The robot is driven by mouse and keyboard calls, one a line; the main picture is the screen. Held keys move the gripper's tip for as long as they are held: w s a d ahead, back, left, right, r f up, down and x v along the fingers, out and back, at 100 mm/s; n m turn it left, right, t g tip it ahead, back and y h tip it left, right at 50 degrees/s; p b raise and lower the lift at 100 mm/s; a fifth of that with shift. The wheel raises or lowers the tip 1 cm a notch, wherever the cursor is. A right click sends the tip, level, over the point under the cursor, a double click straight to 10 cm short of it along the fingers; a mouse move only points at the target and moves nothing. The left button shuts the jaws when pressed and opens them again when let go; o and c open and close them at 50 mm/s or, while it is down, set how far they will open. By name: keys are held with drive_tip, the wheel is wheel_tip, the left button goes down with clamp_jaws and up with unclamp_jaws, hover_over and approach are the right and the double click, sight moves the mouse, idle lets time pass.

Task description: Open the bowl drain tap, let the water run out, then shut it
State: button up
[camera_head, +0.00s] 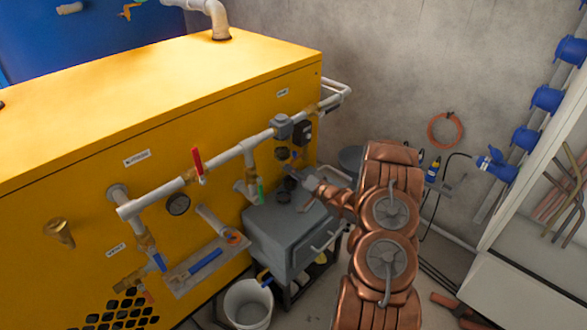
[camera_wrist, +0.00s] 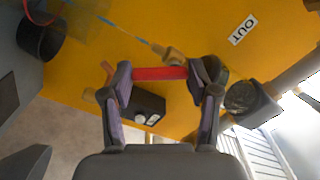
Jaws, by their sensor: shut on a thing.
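In the wrist view, a short red handle (camera_wrist: 160,73) spans the space between the two fingertips of my gripper (camera_wrist: 159,75). The fingers press on its two ends. A brass fitting (camera_wrist: 174,55) sits just behind it, in front of the yellow panel; I cannot tell for sure that this is the drain tap. In the head view, my gripper (camera_head: 297,182) reaches in above the grey cabinet, close to the pipework, and the held handle is hidden there. Water is not visible in either view.
A white bucket (camera_head: 248,305) stands on the floor beside the grey cabinet (camera_head: 285,240). An "OUT" label (camera_wrist: 243,29) and a black box (camera_wrist: 143,105) are near my fingers.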

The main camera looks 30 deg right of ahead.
drive_tip(key=shift+m, duration=0.4)
drive_tip(key=o, duration=1.2)
drive_tip(key=shift+c, duration=0.2)
drive_tip(key=v, duration=1.2)
